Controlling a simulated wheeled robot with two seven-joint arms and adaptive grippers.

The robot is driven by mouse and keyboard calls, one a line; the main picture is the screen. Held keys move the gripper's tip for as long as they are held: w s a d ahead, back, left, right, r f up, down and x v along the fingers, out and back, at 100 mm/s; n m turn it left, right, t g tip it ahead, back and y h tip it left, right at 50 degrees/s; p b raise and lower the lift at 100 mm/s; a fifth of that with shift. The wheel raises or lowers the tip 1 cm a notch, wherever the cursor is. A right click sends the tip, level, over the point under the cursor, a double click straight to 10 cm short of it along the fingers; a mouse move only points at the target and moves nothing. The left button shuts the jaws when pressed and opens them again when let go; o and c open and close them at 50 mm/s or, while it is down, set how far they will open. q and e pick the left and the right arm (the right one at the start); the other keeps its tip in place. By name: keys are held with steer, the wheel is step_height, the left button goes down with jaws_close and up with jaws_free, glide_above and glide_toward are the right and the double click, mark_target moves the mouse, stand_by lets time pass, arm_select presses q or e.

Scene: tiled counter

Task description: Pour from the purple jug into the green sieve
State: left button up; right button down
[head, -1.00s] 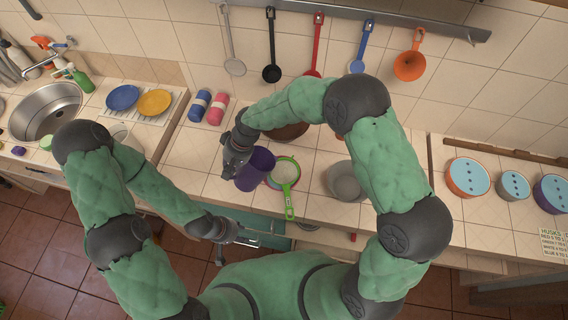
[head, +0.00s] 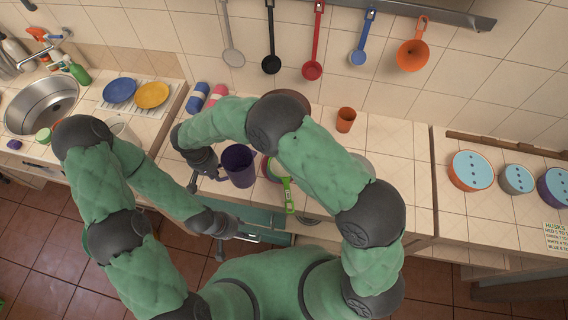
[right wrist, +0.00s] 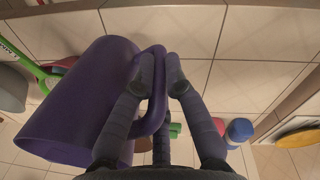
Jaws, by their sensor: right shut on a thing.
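The purple jug (head: 238,168) is left of the green sieve in the head view, its dark mouth facing up toward the camera. It looks roughly upright. My right gripper (head: 220,176) is shut on its handle. The right wrist view shows the jug (right wrist: 75,105) at left, with the handle between my fingers (right wrist: 160,75). The green sieve's handle (head: 289,196) points toward me; my right forearm hides most of its bowl. The sieve's green handle (right wrist: 28,62) also shows behind the jug. My left gripper (head: 236,232) is low, near the counter's front edge, away from both; its fingers are unclear.
An orange cup (head: 346,120) stands near the back wall. A grey bowl (head: 362,163) is partly hidden by my right arm. Blue (head: 198,98) and pink rolls (head: 217,97) lie at the back left. Lidded tubs (head: 470,171) stand far right.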

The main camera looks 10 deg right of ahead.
steer(key=shift+a+r+p, duration=0.1)
steer(key=shift+r+p, duration=0.95)
steer(key=shift+r, duration=1.45)
steer(key=shift+f, duration=0.1)
